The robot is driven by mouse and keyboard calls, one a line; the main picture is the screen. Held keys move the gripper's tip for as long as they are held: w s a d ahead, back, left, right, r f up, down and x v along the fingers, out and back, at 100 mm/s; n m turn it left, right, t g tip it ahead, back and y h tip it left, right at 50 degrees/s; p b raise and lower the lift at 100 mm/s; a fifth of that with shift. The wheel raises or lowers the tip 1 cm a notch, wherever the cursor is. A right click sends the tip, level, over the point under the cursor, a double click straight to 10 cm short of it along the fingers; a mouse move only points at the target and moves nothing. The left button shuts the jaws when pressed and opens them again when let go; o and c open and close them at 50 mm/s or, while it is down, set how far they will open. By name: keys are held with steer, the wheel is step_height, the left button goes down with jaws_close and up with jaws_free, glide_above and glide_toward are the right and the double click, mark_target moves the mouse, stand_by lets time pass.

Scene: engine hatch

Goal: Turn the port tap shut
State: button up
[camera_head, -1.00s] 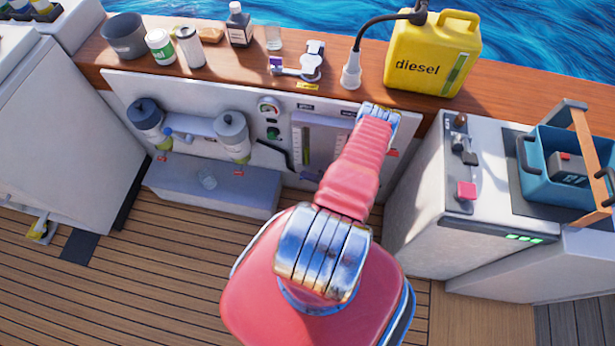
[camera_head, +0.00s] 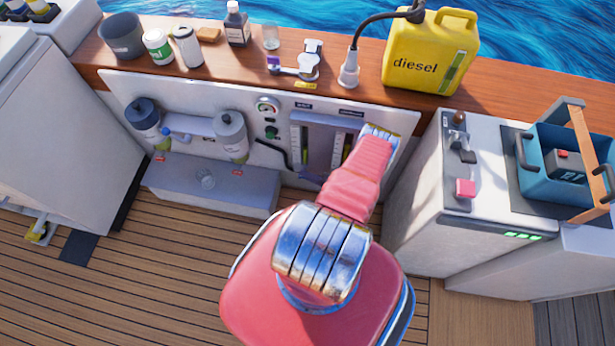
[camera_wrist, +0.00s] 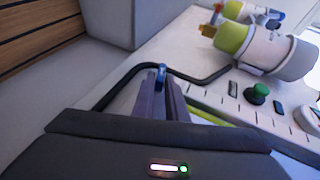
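The white panel (camera_head: 265,95) carries two small dark label plates above clear gauge tubes; their lettering is too small to read surely. In the wrist view, a small blue piece (camera_wrist: 161,76), which looks like a tap handle, stands at the black pipe (camera_wrist: 205,80). My gripper (camera_wrist: 161,84) points at it, with the two purple-grey fingers close together and the blue piece between or just beyond their tips. Whether they touch it I cannot tell. In the head view my pink arm hides most of the gripper and the lower right of the panel.
Two filters (camera_head: 231,137) hang left on the panel, near a green knob (camera_wrist: 259,92). A grey box (camera_head: 215,188) stands below. The wooden ledge holds a yellow diesel can (camera_head: 430,55), a lamp base and bottles. A white console (camera_head: 425,235) stands at the right.

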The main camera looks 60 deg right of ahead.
steer(key=o, duration=0.5)
steer(key=shift+f, duration=0.1)
steer(key=shift+c, duration=0.2)
steer(key=shift+s, duration=0.1)
steer(key=v, duration=1.3)
steer(key=shift+s, duration=0.35)
